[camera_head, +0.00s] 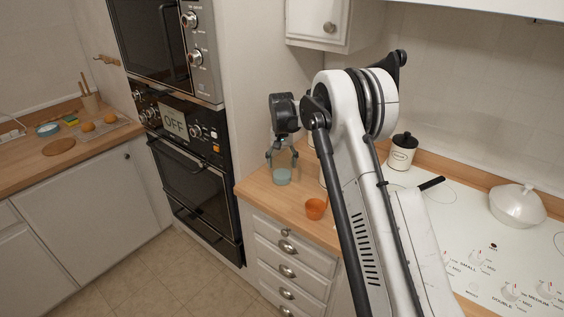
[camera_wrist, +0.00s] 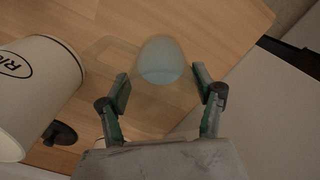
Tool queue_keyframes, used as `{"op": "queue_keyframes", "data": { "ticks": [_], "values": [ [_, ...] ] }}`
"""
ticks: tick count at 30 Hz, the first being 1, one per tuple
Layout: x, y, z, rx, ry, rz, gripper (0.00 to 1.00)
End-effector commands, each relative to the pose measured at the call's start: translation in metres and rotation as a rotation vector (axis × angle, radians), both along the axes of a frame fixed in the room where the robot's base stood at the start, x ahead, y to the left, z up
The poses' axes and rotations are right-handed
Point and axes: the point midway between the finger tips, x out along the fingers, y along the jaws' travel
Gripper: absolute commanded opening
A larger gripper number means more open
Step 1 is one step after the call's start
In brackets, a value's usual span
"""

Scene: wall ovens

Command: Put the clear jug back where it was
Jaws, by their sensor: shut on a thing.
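My gripper (camera_head: 282,152) points down over the wooden counter between the ovens and the hob. Its fingers, which also show in the wrist view (camera_wrist: 164,95), are closed on the sides of the clear jug (camera_head: 283,162). The jug is see-through, and only faint outlines of it show in the wrist view (camera_wrist: 146,92). A pale blue, rounded patch (camera_wrist: 161,60) shows at or through the jug, low between the fingers; I cannot tell whether it is part of the jug or a separate cup. I cannot tell whether the jug's base touches the counter.
A white lettered canister (camera_wrist: 38,85) stands close left of the gripper in the wrist view. An orange cup (camera_head: 316,208) is near the counter's front edge (camera_head: 275,205). The wall ovens (camera_head: 188,150) stand to the left. A lidded pot (camera_head: 517,203) and dark-lidded canister (camera_head: 402,152) are right.

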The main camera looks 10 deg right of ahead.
Motion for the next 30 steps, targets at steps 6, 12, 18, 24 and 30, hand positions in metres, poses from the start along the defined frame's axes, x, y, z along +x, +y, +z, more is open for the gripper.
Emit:
{"op": "queue_keyframes", "data": {
  "ticks": [6, 12, 18, 24, 30],
  "values": [
    [0.0, 0.0, -0.001, 0.0, 0.0, 0.0, 0.13],
    [0.0, 0.0, -0.002, 0.0, 0.0, 0.0, 0.8],
    [0.0, 0.0, -0.002, 0.0, 0.0, 0.0, 0.85],
    [0.0, 0.0, 0.001, 0.0, 0.0, 0.0, 0.85],
    [0.0, 0.0, 0.028, 0.0, 0.0, 0.0, 0.85]
  ]
}}
